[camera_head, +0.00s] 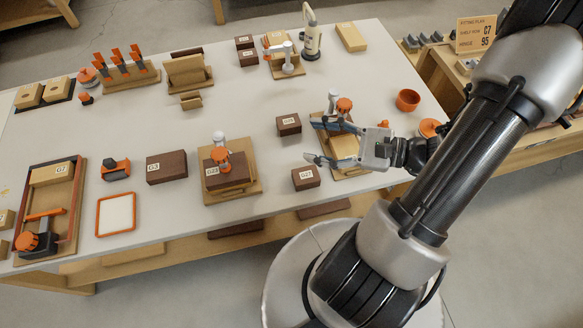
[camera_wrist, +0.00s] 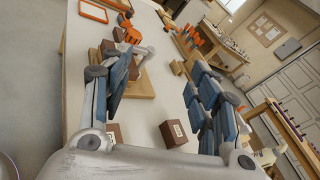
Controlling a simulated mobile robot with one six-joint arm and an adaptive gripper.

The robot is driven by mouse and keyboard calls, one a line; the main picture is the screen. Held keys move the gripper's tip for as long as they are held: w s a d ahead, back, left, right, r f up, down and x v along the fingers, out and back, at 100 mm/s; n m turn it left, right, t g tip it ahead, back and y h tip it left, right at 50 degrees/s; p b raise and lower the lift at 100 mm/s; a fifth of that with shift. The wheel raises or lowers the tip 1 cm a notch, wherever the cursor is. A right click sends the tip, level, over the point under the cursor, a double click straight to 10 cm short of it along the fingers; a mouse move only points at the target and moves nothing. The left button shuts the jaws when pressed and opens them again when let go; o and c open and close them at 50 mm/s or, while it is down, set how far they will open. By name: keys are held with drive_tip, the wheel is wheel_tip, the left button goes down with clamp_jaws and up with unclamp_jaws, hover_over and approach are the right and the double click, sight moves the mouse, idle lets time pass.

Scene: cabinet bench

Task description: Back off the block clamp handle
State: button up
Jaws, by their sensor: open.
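Block clamps stand on wooden bases; I cannot tell which one is meant. The middle clamp (camera_head: 220,158) has an orange knob and pale post above a dark brown block, and also shows ahead between my fingers in the wrist view (camera_wrist: 132,36). A right clamp (camera_head: 344,104), also orange-knobbed, stands partly hidden behind my gripper. A back clamp (camera_head: 287,55) has a pale handle. My gripper (camera_head: 316,140) is open and empty, fingers pointing left above the right part of the bench, apart from the middle clamp. Its blue-padded fingers are spread in the wrist view (camera_wrist: 156,82).
Two labelled brown blocks, one nearer (camera_head: 305,178) and one farther (camera_head: 289,124), lie between my gripper and the middle clamp. An orange bowl (camera_head: 407,100) stands at the right. A white orange-rimmed tray (camera_head: 116,214) lies at the left. Bare bench shows behind the middle clamp.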

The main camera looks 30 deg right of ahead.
drive_tip(key=s+a+r+n+g, duration=0.2)
drive_tip(key=s+a+n+g, duration=0.2)
drive_tip(key=a+n+g, duration=0.5)
drive_tip(key=shift+s+a+n+g+h+b, duration=0.35)
drive_tip(key=shift+n+g, duration=0.25)
drive_tip(key=shift+n, duration=0.4)
drive_tip(key=shift+w, duration=0.1)
